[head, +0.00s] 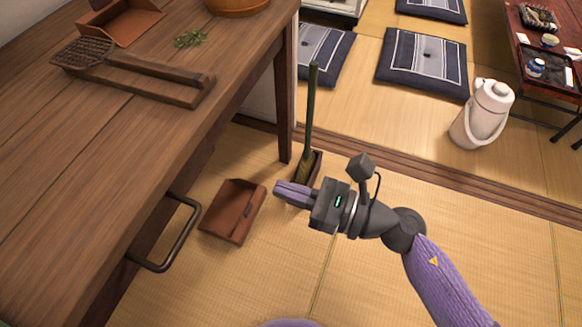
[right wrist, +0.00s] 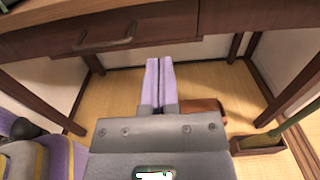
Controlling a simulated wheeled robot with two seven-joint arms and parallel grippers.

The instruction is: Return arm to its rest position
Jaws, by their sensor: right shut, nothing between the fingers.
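My right arm (head: 445,280) comes in from the lower right in the head view. Its gripper (head: 278,189) is shut and empty, held out over the tatami floor to the right of the wooden table. In the right wrist view the two lilac fingers of the right gripper (right wrist: 159,62) lie together, pointing toward the space under the table. My left gripper is not in view.
The wooden table (head: 120,130) fills the left, with a drawer handle (head: 185,240) sticking out. A brown dustpan (head: 232,211) lies on the floor. A broom (head: 310,125) stands behind the gripper. A white pot (head: 482,115) stands right. Floor cushions (head: 424,62) lie beyond.

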